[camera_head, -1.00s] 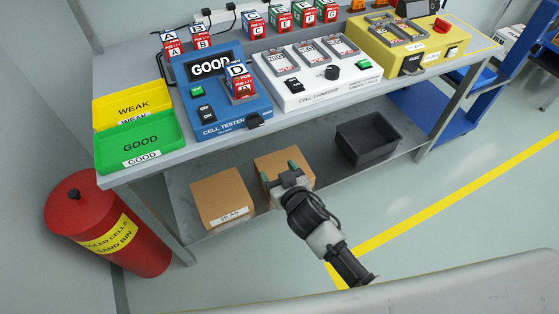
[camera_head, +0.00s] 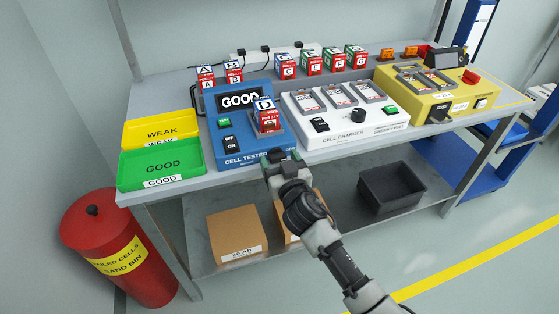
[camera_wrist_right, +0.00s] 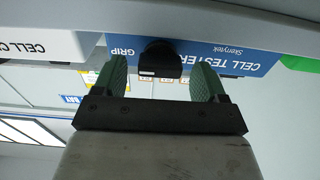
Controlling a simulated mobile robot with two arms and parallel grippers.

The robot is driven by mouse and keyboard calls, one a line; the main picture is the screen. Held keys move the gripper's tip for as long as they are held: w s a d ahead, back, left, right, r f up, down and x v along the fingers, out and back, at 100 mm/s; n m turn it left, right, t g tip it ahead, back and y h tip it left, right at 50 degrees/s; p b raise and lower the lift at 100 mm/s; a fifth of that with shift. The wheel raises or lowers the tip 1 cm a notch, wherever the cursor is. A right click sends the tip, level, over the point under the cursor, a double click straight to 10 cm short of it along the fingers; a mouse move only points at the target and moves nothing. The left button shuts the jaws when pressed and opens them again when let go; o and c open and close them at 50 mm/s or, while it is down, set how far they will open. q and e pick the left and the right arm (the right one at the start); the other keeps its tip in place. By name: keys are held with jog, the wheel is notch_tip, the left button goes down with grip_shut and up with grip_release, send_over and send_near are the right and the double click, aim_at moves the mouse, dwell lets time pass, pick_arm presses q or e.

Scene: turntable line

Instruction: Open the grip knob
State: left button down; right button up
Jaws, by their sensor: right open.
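The grip knob (camera_wrist_right: 160,58) is a black knob on the front edge of the blue cell tester (camera_head: 232,152), next to the word GRIP. In the head view the knob (camera_head: 277,155) is partly hidden by my right gripper (camera_head: 282,163). My right gripper is open, and in the wrist view its green fingers (camera_wrist_right: 160,72) stand either side of the knob, with gaps visible on both sides. Cell D (camera_head: 267,116) sits in the tester, whose screen (camera_head: 240,100) reads GOOD. My left gripper is not in view.
The white cell charger (camera_head: 345,120) stands right of the tester, then a yellow machine (camera_head: 440,92). Green (camera_head: 160,168) and yellow (camera_head: 158,131) trays lie to the left. Cardboard boxes (camera_head: 237,232) and a dark bin (camera_head: 390,187) are on the lower shelf. A red bin (camera_head: 105,235) stands on the floor.

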jog(key=shift+w, duration=0.15)
jog(key=c, duration=0.9)
jog(key=shift+a+n, duration=0.1)
jog(key=shift+n, duration=1.4)
jog(key=o, duration=0.9)
jog(key=v, duration=1)
jog(key=shift+s+p, duration=0.35)
jog(key=shift+s, duration=0.05)
